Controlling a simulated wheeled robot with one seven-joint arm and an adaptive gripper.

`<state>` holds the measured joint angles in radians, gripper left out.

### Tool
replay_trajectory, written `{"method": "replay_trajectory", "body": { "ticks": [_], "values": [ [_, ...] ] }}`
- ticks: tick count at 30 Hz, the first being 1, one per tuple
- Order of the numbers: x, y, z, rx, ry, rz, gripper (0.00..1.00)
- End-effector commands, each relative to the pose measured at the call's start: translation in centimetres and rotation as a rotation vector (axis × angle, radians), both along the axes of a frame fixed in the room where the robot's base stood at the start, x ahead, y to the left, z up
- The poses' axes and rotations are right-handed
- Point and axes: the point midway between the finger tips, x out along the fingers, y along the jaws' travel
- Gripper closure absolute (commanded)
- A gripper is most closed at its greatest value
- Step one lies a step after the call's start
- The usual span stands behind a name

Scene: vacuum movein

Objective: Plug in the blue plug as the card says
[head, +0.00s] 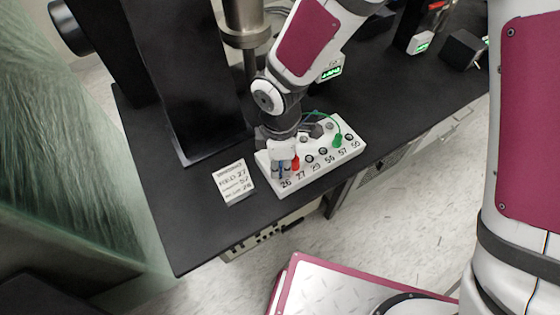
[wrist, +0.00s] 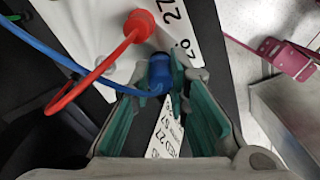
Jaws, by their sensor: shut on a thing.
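The blue plug (wrist: 160,72) is between the teal fingers of my gripper (wrist: 166,88), which is shut on it. In the head view my gripper (head: 283,160) is at the left end of the white socket block (head: 325,168), by the label 26. I cannot tell whether the plug is in a socket or just above one. The red plug (head: 296,161) stands by label 27, also in the wrist view (wrist: 140,24). The green plug (head: 338,140) stands by label 57. The card (head: 233,182) lies left of the block; it reads red 27, and its blue line is too blurred to read surely.
The black bench (head: 200,215) is clear in front of the card. A black column (head: 185,80) rises behind the card, with a metal post (head: 245,25) beside it. Small boxes with green displays (head: 330,72) stand farther back. Blue and red leads loop close to my gripper.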

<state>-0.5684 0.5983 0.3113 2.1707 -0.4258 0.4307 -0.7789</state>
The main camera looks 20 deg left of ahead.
Motion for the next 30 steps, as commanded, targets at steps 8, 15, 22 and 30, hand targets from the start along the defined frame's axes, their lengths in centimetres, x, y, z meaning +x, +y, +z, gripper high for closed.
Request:
{"method": "replay_trajectory", "body": {
  "ticks": [8,15,22,30],
  "values": [
    [0.01,-0.02,-0.42,-0.001,0.0,0.001,1.0],
    [0.01,-0.03,-0.74,-0.001,0.0,0.001,1.0],
    [0.02,-0.01,-0.99,0.0,0.0,0.001,0.82],
    [-0.01,-0.01,-0.96,0.0,0.0,0.0,0.61]
  ]
}}
